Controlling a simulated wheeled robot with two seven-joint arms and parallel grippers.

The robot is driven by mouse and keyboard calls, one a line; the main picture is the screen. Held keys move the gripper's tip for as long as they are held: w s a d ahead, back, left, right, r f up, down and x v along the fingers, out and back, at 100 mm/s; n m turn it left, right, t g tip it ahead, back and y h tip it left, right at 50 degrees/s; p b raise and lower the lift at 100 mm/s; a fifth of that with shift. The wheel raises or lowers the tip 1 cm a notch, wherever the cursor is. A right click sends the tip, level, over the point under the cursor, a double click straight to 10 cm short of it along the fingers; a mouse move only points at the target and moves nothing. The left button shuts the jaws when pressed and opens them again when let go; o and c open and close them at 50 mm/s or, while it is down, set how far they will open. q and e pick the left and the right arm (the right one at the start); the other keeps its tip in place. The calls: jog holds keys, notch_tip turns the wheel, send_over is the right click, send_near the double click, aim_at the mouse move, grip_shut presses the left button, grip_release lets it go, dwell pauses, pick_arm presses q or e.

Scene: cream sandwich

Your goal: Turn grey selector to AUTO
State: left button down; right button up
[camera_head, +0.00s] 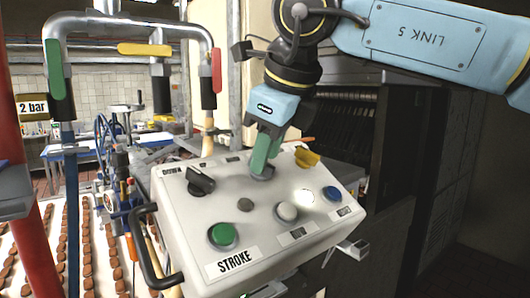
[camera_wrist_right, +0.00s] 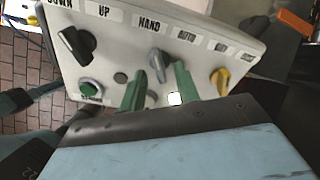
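The grey selector (camera_wrist_right: 157,66) is on the white control panel (camera_head: 180,215), below and between the HAND label (camera_wrist_right: 150,22) and the AUTO label (camera_wrist_right: 186,35). Its exact setting is hard to tell. My right gripper (camera_wrist_right: 160,70) has its two green fingers apart, one on each side of the grey selector's handle, with small gaps visible in the wrist view. In the head view the right gripper (camera_head: 262,165) points down at the panel's top row and hides most of the grey selector. I do not make out my left gripper.
A black selector (camera_head: 201,181) and a yellow selector (camera_head: 306,157) flank the grey one. Below are a green button (camera_head: 222,235), a whitish button (camera_head: 286,212), a lit white lamp (camera_head: 304,196) and a blue button (camera_head: 331,194). A black handle (camera_head: 148,250) juts out left.

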jog(key=shift+x, duration=0.9)
jog(key=shift+c, duration=0.3)
